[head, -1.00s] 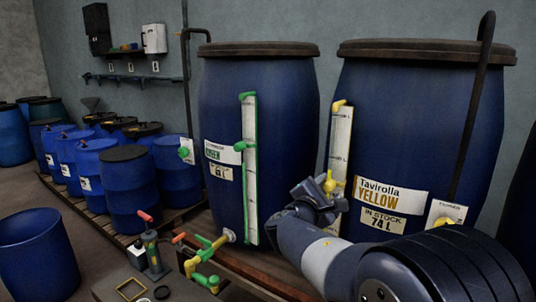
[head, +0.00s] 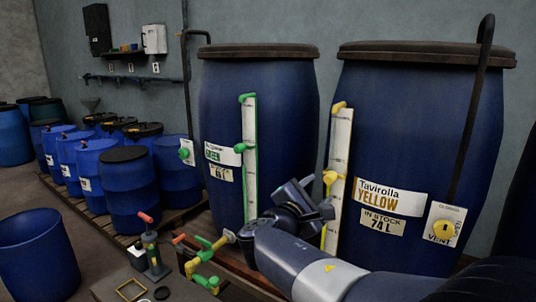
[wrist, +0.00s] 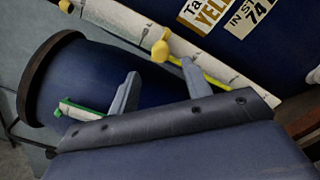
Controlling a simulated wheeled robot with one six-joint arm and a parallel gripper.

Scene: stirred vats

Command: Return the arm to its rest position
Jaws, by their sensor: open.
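My gripper (head: 318,196) is open and empty in front of the gap between the two large blue vats. It also shows in the wrist view (wrist: 160,68), with its two fingers apart and nothing between them. The Tavirolla yellow vat (head: 415,130) stands on the right, with a yellow valve (head: 331,177) on its white sight gauge close to my gripper. In the wrist view the yellow valve (wrist: 160,50) lies beyond the fingertips; I cannot tell if they touch. My arm (head: 320,268) reaches in from the lower right.
The green-labelled vat (head: 225,120) stands left of my gripper, with a green-handled gauge (head: 249,165) and pipework (head: 208,262) at its foot. A yellow vent knob (head: 443,229) is on the right vat. Several smaller blue drums (head: 125,190) and an open bin (head: 38,250) are left.

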